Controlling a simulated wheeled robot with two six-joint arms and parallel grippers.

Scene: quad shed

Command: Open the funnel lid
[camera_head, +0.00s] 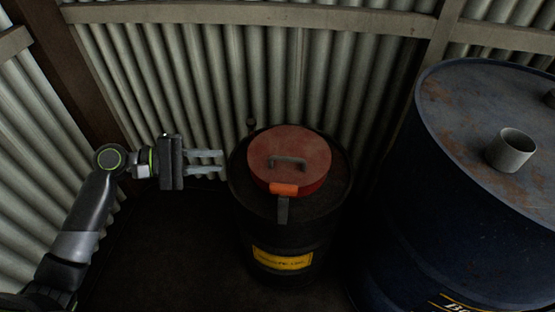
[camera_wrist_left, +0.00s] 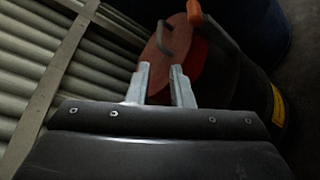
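The funnel lid (camera_head: 288,152) is a round red disc with a dark bar handle (camera_head: 287,161) on top. It lies shut on a black drum (camera_head: 285,235) with a yellow label. An orange latch piece (camera_head: 284,190) with a dark strap sits at its front edge. My left gripper (camera_head: 222,161) is to the left of the drum, fingers apart and empty, pointing at the lid. In the left wrist view the open fingers (camera_wrist_left: 160,80) are in front of the red lid (camera_wrist_left: 163,50), and the orange piece (camera_wrist_left: 195,14) is at the top. My right gripper is not in view.
A large blue drum (camera_head: 440,190) with a rusty top and a grey cup-like spout (camera_head: 511,149) stands at the right. Corrugated metal walls (camera_head: 210,60) with beams close in behind and left. Dark floor (camera_head: 160,245) is clear at the front left.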

